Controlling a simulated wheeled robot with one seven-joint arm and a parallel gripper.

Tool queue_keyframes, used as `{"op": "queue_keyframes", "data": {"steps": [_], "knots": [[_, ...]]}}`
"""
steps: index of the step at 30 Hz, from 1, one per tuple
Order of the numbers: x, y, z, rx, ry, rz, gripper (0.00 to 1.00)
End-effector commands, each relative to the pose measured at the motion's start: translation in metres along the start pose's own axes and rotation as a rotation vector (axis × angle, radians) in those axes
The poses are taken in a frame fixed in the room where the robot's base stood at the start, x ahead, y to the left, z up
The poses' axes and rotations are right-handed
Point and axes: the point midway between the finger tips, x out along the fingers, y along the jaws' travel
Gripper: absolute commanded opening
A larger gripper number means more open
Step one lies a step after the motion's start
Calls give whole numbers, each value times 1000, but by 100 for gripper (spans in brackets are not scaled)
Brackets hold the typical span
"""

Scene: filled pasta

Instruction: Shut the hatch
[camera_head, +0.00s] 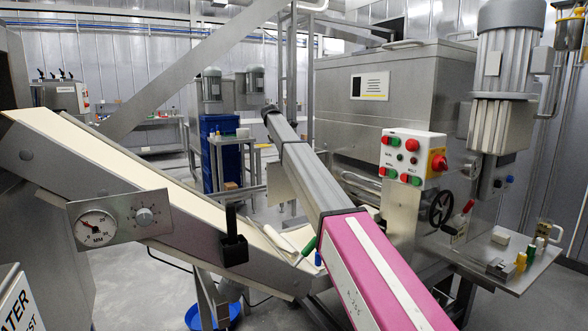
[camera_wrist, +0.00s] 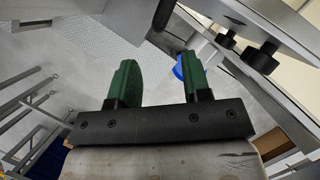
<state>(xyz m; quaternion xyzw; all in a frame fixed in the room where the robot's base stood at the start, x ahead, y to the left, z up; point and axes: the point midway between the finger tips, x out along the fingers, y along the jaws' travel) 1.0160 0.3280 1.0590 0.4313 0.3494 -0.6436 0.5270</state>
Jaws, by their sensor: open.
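My gripper (camera_wrist: 160,82) shows in the wrist view with its two green fingers well apart. It is open, and nothing is held between them. In the head view I cannot make out the fingers; my pink and grey arm covers the middle. No hatch can be identified for certain. The large steel machine (camera_head: 350,120) stands behind my arm at the right, with a handle (camera_head: 402,43) on its top. A flat grey panel (camera_head: 281,183) hangs just left of my arm; I cannot tell whether it is the hatch.
A sloping conveyor (camera_head: 120,165) with a gauge plate (camera_head: 122,221) crosses the left. A control box (camera_head: 413,158), a black handwheel (camera_head: 440,208) and a small side shelf (camera_head: 518,283) are at the right. A blue bowl (camera_head: 218,316) sits low under the conveyor.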

Motion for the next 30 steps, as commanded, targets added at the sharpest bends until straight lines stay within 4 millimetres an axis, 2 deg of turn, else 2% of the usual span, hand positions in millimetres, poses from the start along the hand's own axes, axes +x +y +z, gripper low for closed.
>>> {"op": "queue_keyframes", "data": {"steps": [5,18,23,30], "knots": [[20,-2,1,1,0,-1,44],[92,-2,0,1,1,0,44],[103,-1,0,1,1,0,44],[104,-1,0,1,1,0,44]]}}
